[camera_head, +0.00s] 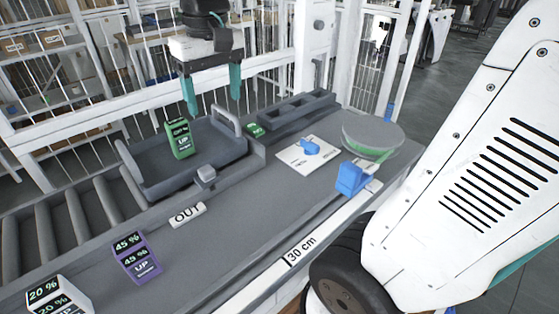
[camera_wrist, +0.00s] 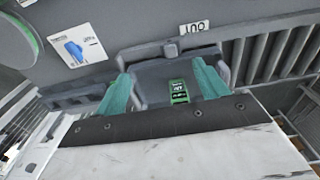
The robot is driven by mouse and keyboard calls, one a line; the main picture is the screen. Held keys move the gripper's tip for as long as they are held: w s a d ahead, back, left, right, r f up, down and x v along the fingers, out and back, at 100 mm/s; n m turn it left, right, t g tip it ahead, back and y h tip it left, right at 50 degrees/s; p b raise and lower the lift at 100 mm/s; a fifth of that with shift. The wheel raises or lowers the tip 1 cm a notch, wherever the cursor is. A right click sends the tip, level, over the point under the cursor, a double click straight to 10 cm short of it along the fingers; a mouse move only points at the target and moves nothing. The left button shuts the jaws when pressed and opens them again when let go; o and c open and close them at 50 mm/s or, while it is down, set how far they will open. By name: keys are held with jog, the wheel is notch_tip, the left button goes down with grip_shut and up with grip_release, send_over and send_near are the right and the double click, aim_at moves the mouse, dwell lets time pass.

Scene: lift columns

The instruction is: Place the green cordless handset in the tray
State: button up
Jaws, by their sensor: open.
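The green handset (camera_head: 180,139), with a dark display and the word UP, is in the grey tray (camera_head: 215,145), towards its left part, and looks upright. My gripper (camera_head: 213,98) is open above the tray, its teal fingers apart and empty, with a gap between the fingertips and the handset. In the wrist view the handset (camera_wrist: 179,92) shows between the two fingers (camera_wrist: 165,88), against the tray floor (camera_wrist: 150,82). The handset's underside is hidden.
A purple handset (camera_head: 137,257) and a white one (camera_head: 60,296) stand at the front left. An OUT sign (camera_head: 187,214), a small green item (camera_head: 256,130), a picture card (camera_head: 308,155), a blue block (camera_head: 352,178) and a round grey-green disc (camera_head: 372,133) are nearby. Rollers (camera_head: 80,220) lie left.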

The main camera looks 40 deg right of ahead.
jog(key=s+f, duration=0.3)
jog(key=s, duration=0.5)
jog(key=s+f, duration=0.4)
jog(key=s, duration=0.5)
jog(key=shift+s+d+t, duration=0.15)
jog(key=shift+d+t, duration=0.25)
